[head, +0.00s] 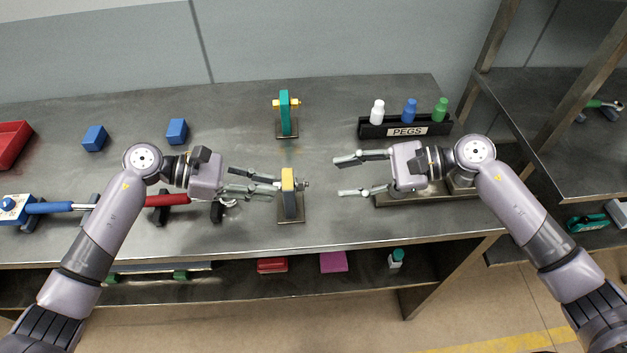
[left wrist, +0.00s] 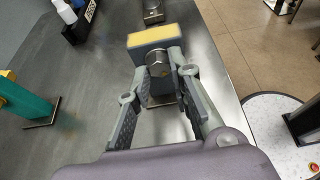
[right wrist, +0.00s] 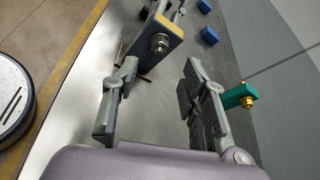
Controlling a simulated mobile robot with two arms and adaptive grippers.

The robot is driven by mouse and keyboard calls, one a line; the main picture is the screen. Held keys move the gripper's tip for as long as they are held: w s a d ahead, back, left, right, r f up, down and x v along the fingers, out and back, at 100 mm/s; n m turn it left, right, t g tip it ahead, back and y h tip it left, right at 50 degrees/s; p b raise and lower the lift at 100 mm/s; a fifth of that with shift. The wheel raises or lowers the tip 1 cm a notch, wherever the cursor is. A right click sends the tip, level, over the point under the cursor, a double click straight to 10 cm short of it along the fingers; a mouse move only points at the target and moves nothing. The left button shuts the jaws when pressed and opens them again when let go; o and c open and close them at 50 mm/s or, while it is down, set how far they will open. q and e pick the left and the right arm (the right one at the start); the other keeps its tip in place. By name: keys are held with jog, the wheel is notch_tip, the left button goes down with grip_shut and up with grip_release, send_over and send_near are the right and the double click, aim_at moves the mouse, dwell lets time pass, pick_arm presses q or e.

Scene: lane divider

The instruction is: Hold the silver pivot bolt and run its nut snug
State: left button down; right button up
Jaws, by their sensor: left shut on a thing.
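The silver pivot bolt runs through a grey post with a yellow top (head: 289,194) near the table's front edge. Its head (left wrist: 159,69) shows in the left wrist view, between the fingertips of my left gripper (left wrist: 167,78). My left gripper, also in the head view (head: 279,187), is shut on the bolt head from the left. The silver nut (right wrist: 159,43) shows on the post's other face in the right wrist view. My right gripper (head: 342,176) is open and empty, to the right of the post and apart from the nut. It also shows in the right wrist view (right wrist: 157,72).
A teal post (head: 285,112) with a brass bolt stands behind. A black PEGS rack (head: 376,130) holds white, blue and green bottles at back right. Two blue blocks (head: 177,131) and red- and blue-handled tools (head: 50,207) lie left. Bare table separates the posts.

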aim_at(300, 185)
jog(key=x, duration=0.7)
jog(key=shift+a+f, duration=0.15)
jog(key=shift+a, duration=0.2)
grip_shut()
